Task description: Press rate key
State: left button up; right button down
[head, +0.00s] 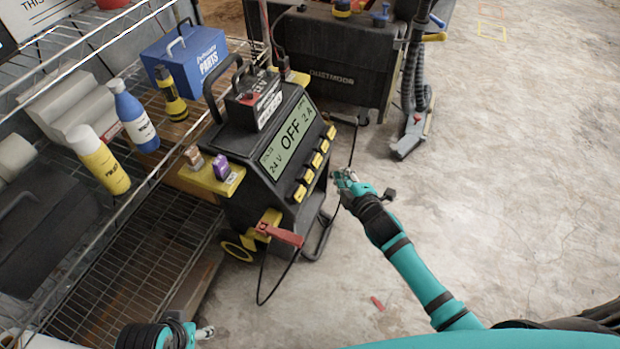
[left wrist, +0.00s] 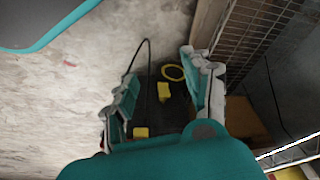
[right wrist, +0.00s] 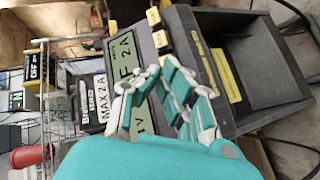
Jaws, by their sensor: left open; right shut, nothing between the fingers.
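The black battery charger (head: 262,180) stands beside the shelf. Its green screen (head: 288,140) reads 24 V, OFF and 2 A. A row of several yellow keys (head: 308,176) runs along the panel below the screen; their labels are too small to read, so I cannot tell which is the rate key. My right gripper (head: 345,178) is shut and empty, just right of the keys and apart from them in the head view. In the right wrist view its fingers (right wrist: 163,72) cover part of the screen; two yellow keys (right wrist: 160,40) show beyond. My left gripper (head: 204,333) is open and empty, low near the shelf.
A boxed battery (head: 258,100) sits on the charger. A red clamp (head: 282,235) with a black cable hangs at its front. The wire shelf (head: 130,215) with bottles and a blue parts box (head: 187,60) stands left. A dark floor machine (head: 350,55) stands behind.

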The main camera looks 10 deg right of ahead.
aim_at(308, 176)
pick_arm(q)
jog(key=w+d+r+t+h+b, duration=0.1)
jog(key=w+r+t+b, duration=0.3)
jog(key=w+r, duration=0.1)
jog(key=shift+w+d, duration=0.2)
jog(key=shift+d, duration=0.2)
pick_arm(e)
jog(key=w+a+f, duration=0.3)
jog(key=a, duration=0.1)
jog(key=shift+a+f, duration=0.15)
dwell(0.6)
pick_arm(q)
jog(key=shift+b, duration=0.3)
pick_arm(e)
jog(key=shift+a, duration=0.1)
jog(key=shift+w+a+f, duration=0.1)
jog(key=shift+f, duration=0.05)
pick_arm(q)
jog(key=shift+w+d+r+t, duration=0.1)
jog(key=shift+w+r+t, duration=0.1)
jog(key=shift+w+t, duration=0.15)
pick_arm(e)
jog(key=shift+a, duration=0.1)
pick_arm(q)
jog(key=shift+w+d+r, duration=0.1)
jog(key=shift+w, duration=0.2)
pick_arm(e)
jog(key=shift+w+a+f, duration=0.1)
jog(key=shift+w+f, duration=0.05)
